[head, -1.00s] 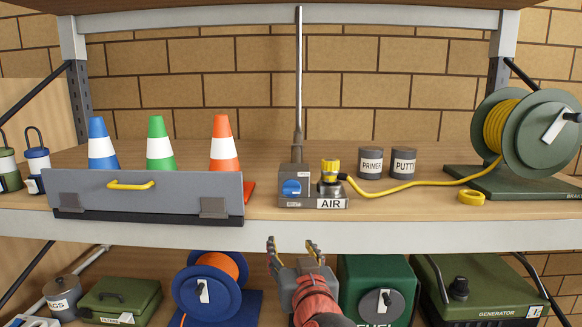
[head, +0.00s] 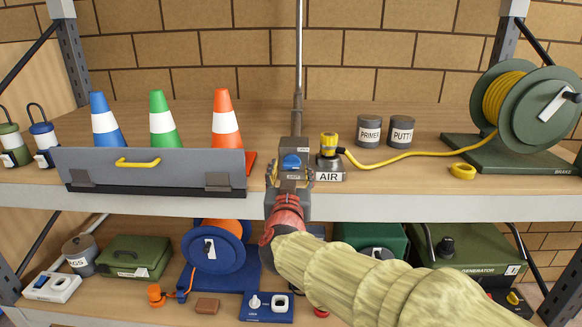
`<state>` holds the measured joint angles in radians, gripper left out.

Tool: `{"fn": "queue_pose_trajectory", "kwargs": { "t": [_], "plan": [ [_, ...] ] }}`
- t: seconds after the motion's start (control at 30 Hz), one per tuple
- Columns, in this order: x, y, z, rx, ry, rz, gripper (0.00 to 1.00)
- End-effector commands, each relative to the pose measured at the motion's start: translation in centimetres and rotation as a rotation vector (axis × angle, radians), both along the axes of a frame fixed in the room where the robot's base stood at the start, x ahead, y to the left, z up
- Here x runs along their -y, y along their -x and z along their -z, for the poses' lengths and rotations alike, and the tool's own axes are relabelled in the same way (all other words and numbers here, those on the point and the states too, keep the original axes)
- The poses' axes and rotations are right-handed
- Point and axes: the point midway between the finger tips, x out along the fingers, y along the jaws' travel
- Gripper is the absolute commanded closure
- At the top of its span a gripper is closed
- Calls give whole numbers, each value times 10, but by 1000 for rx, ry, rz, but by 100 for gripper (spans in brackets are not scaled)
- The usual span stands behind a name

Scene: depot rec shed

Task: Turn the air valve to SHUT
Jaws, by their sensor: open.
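The air valve is a small grey box (head: 297,146) on the upper shelf with a blue knob (head: 291,162) on its front face. A white AIR label (head: 329,176) stands to its right. A yellow-topped hose fitting (head: 329,146) is beside the box. My gripper (head: 291,175) is open right in front of the box, its fingertips at or just below the knob. I cannot tell whether they touch it. The gripper hides the lower front of the box, and the knob's setting is too small to read.
A grey hinged panel (head: 200,171) with a yellow handle and three cones stand left of the valve. A yellow hose (head: 420,154) runs right to a green reel (head: 532,115). PRIMER (head: 368,131) and PUTTY (head: 401,131) cans stand behind. A thin pole (head: 299,60) rises above the box.

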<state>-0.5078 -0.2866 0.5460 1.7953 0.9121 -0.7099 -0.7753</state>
Motion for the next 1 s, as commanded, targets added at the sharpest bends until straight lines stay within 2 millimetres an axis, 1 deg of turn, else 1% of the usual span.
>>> {"fn": "queue_pose_trajectory", "kwargs": {
  "t": [0.03, 0.13, 0.43, 1.0],
  "plan": [
    [1, -5, 0, -1, 1, 2, 47],
    [1, -11, 0, 0, 1, 2, 47],
    [1, -13, 0, 0, 0, 0, 47],
    [1, -13, 0, 0, 0, 0, 79]
  ]
}}
